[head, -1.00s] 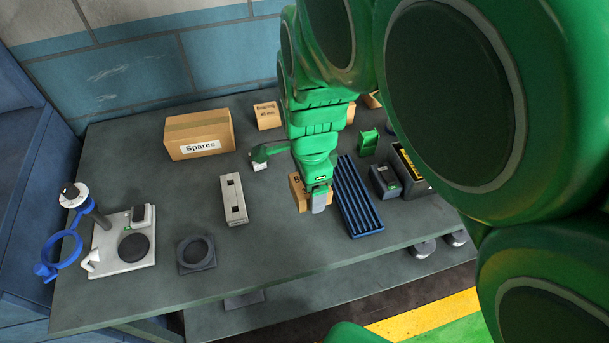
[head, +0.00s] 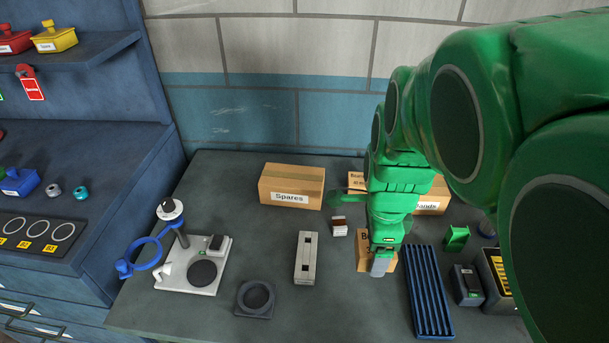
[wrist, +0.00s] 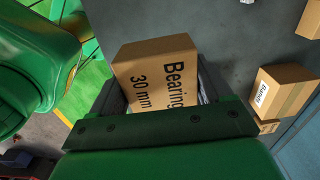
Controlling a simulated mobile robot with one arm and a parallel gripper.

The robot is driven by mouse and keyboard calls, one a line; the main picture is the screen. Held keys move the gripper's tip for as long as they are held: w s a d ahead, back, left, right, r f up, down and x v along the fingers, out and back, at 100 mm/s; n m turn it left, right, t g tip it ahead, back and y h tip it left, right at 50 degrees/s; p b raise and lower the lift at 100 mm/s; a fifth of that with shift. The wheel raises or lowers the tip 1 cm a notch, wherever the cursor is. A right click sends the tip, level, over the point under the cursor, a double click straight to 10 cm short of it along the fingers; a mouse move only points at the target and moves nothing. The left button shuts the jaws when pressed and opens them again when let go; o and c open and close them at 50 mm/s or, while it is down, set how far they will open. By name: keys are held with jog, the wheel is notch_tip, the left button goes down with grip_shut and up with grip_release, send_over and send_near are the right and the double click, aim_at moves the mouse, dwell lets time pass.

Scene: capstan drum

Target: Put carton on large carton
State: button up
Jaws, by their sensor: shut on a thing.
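A small brown carton (head: 362,250) is marked "Bearing 30 mm" in the wrist view (wrist: 152,72). My gripper (head: 383,262) is shut on it, with a dark finger on either side of it in the wrist view. In the head view, my gripper and wrist hide much of the carton. I cannot tell whether it touches the table. The large carton (head: 291,187), marked "Spares", stands closed at the back of the table, left of and behind my gripper. Its top looks bare.
Another bearing carton (head: 357,179) and a "Bands" carton (head: 431,203) stand behind my arm. A small brown-and-white item (head: 339,227) and a slotted grey block (head: 306,258) lie left of my gripper. A blue ribbed tray (head: 429,292) lies to its right.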

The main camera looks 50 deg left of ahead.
jog(key=w+a+r, duration=0.2)
jog(key=a+r, duration=0.1)
jog(key=a, duration=0.8)
send_over(292, 176)
jog(key=shift+d+f, duration=0.2)
jog(key=shift+f, duration=2.85)
jog(key=shift+w+a+f, duration=0.1)
jog(key=shift+a+f, duration=0.2)
jog(key=shift+f, duration=1.6)
jog(key=shift+f, duration=0.15)
